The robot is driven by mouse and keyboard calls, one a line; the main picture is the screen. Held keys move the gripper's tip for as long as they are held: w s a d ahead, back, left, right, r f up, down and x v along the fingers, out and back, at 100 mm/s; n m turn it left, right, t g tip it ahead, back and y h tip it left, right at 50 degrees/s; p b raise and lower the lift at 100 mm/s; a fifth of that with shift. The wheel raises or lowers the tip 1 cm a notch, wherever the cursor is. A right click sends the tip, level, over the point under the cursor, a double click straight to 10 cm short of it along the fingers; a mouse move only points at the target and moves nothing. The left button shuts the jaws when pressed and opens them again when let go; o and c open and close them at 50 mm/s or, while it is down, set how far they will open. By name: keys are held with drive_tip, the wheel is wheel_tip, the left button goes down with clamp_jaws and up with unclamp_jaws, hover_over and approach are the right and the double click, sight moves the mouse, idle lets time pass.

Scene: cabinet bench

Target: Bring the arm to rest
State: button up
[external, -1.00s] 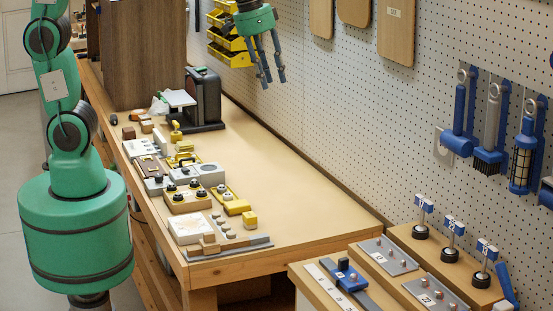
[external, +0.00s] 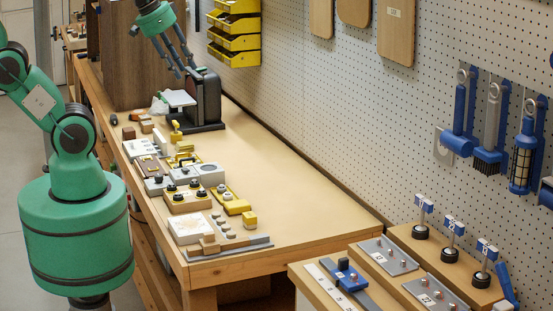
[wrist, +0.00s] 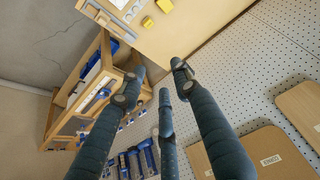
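My gripper (external: 179,57) hangs above the far part of the bench in the external view, in front of the brown cabinet (external: 140,65) and just above the black machine (external: 207,98) with a white plate. Its fingers are spread apart and hold nothing. In the wrist view the gripper (wrist: 155,85) shows dark fingers, open, with empty space between them. My green arm rises at the left, and its middle links run out of the picture.
The wooden bench (external: 270,175) carries several small fixtures along its left edge; its right side is clear. Yellow bins (external: 235,42) and wooden boards (external: 397,30) hang on the pegboard (external: 300,100). A lower bench with blue-handled pieces (external: 345,275) stands at the front right.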

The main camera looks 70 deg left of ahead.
drive_tip(key=shift+s+a+f, duration=0.3)
drive_tip(key=shift+s+a, duration=0.05)
drive_tip(key=shift+s, duration=0.3)
drive_tip(key=shift+s+a+f, duration=0.25)
drive_tip(key=shift+s+a, duration=0.1)
drive_tip(key=shift+s, duration=0.3)
idle(0.4)
